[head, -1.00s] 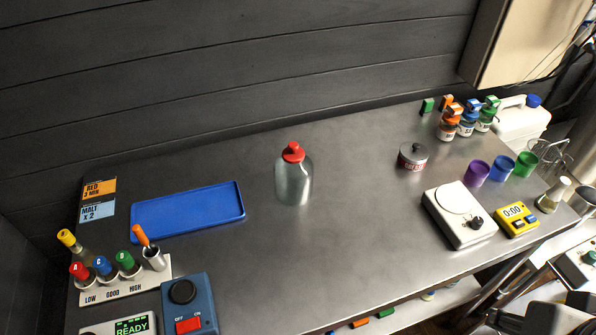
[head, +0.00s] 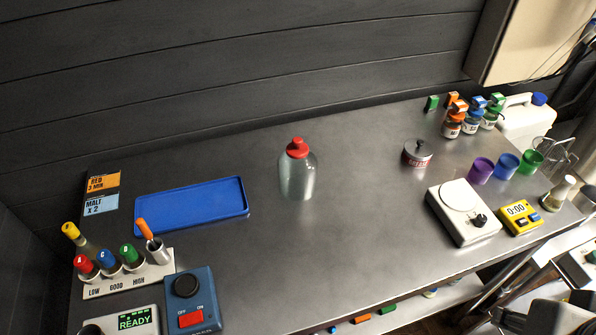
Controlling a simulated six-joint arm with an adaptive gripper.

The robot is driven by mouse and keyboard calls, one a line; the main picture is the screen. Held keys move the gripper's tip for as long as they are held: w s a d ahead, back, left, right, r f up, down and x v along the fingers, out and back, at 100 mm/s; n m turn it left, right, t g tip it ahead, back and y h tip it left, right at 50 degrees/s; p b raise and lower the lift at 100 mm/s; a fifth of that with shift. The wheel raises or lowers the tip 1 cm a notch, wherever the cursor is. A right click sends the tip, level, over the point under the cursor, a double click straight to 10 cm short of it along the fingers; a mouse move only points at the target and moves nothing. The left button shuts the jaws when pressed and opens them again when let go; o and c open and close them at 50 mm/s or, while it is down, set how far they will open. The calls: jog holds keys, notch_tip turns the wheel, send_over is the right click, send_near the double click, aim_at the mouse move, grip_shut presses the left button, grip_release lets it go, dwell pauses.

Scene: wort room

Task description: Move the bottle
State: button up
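The bottle (head: 298,178) is a clear, grey-looking vessel with a red cap. It stands upright near the middle of the metal bench (head: 330,245), to the right of an empty blue tray (head: 192,205). Nothing touches the bottle.
At left stand a rack (head: 128,278) of capped tubes and a blue switch box (head: 190,298). At right are a lidded tin (head: 418,154), a white scale (head: 463,213), a yellow timer (head: 520,217), coloured cups (head: 480,171) and several jars. The bench around the bottle is clear.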

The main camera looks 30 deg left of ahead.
jog(key=shift+w, duration=0.1)
grip_shut()
jog(key=w+a+f+n+t+y, duration=0.1)
jog(key=w+a+n, duration=0.25)
jog(key=w, duration=0.35)
jog(key=w+a+f+n+t, duration=0.1)
jog(key=w+a+n+t, duration=0.1)
jog(key=w+a+n, duration=0.3)
jog(key=w+a+f+n+t+y, duration=0.1)
jog(key=w+a+f+n, duration=0.15)
jog(key=w, duration=0.55)
jog(key=n+y, duration=1.1)
jog(key=n, duration=0.5)
send_near(308, 178)
jog(key=x, duration=0.4)
jog(key=shift+a+r, duration=0.1)
jog(key=s+a+n+y, duration=0.1)
jog(key=s+a+f+n+g, duration=0.1)
jog(key=s, duration=0.1)
jog(key=s+a+f+n+y, duration=0.1)
jog(key=s+a, duration=0.1)
jog(key=shift+s+g+y, duration=0.25)
jog(key=shift+g+y, duration=0.05)
jog(key=shift+s+a+n+y, duration=0.3)
jog(key=shift+s+n, duration=0.1)
jog(key=shift+s, duration=0.25)
